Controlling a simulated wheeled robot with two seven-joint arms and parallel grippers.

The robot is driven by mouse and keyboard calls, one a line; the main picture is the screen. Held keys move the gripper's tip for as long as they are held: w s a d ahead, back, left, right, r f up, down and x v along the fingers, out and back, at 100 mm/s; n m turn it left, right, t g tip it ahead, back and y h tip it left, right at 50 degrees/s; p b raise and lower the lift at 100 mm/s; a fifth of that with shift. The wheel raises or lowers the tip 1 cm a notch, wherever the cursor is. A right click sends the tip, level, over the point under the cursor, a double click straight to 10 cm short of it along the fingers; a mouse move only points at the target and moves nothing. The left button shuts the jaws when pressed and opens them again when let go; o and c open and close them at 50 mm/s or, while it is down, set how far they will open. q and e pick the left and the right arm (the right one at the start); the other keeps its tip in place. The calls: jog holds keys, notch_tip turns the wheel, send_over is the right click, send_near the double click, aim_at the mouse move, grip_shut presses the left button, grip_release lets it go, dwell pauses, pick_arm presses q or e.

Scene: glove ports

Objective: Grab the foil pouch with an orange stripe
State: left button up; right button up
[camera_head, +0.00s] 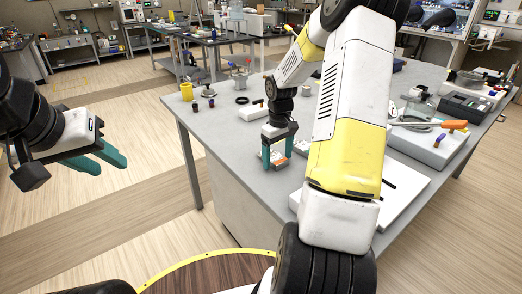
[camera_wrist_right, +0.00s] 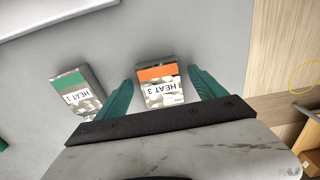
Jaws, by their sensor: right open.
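The foil pouch with an orange stripe (camera_wrist_right: 158,73) lies on the grey table in the right wrist view, its white label reading "HEAT 3". My right gripper (camera_wrist_right: 160,80) is open, with one teal finger on each side of this pouch; I cannot tell whether they touch it. In the head view the right gripper (camera_head: 277,162) points down at the table, with the pouch (camera_head: 279,157) partly showing between its fingers. A similar pouch with a green stripe (camera_wrist_right: 68,80), labelled "HEAT 1", lies to the left. My left gripper (camera_head: 108,165) is open and empty, off the table's left side.
The grey table (camera_head: 222,150) has its left edge close to my right gripper. A yellow cup (camera_head: 187,92) and small bottles stand at the back left. A white board (camera_head: 408,190) lies to the right, partly behind my right arm. A tray (camera_head: 464,106) stands further right.

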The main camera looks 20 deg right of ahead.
jog(key=c, duration=1.5)
